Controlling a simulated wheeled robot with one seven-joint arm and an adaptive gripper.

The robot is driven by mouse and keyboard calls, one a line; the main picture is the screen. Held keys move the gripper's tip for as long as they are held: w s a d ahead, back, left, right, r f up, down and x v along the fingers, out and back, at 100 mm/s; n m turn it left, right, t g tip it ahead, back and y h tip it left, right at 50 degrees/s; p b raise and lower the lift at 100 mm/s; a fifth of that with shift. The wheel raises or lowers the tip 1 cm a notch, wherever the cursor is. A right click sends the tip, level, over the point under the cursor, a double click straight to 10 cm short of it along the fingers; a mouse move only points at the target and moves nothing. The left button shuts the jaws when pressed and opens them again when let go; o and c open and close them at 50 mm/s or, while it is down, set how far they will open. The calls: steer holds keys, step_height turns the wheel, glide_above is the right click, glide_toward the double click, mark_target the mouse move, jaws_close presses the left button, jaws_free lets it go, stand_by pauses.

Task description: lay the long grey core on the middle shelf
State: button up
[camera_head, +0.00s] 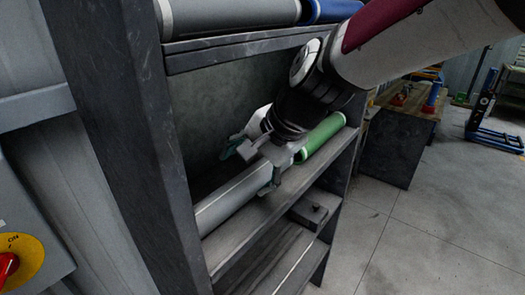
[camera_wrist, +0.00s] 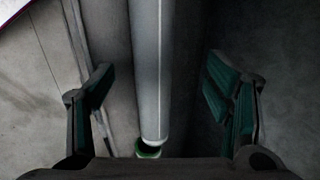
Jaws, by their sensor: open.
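The long grey core (camera_head: 232,198) lies lengthwise along the middle shelf (camera_head: 253,224) of the dark rack, at its left part. My gripper (camera_head: 250,168) is open above the core, with one finger on the back side and one on the front side of it. In the wrist view the core (camera_wrist: 150,60) runs between the spread green-padded fingers (camera_wrist: 163,95), with a gap on each side. The part of the core under my gripper is hidden in the head view.
A green roll (camera_head: 323,135) lies on the same shelf beyond the core's far end. A thick grey roll (camera_head: 225,14) and a blue roll (camera_head: 332,9) are on the shelf above. A dark block (camera_head: 313,211) is on the shelf below. Open floor is at right.

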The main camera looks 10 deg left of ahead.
steer(key=s+d+r+n+h, duration=0.1)
steer(key=s+d+n+h, duration=0.1)
steer(key=s+d, duration=0.3)
steer(key=s+d+r+n+t+h, duration=0.1)
steer(key=s+d, duration=0.4)
steer(key=d, duration=0.8)
steer(key=s+d+r+n+t+h, duration=0.1)
steer(key=s+d+n+h, duration=0.1)
steer(key=s+d, duration=0.4)
steer(key=d+n, duration=0.1)
steer(key=d, duration=0.3)
steer(key=shift+r+h, duration=0.25)
steer(key=shift+h, duration=0.05)
steer(key=shift+w+f+b, duration=1.4)
steer(key=shift+w, duration=0.2)
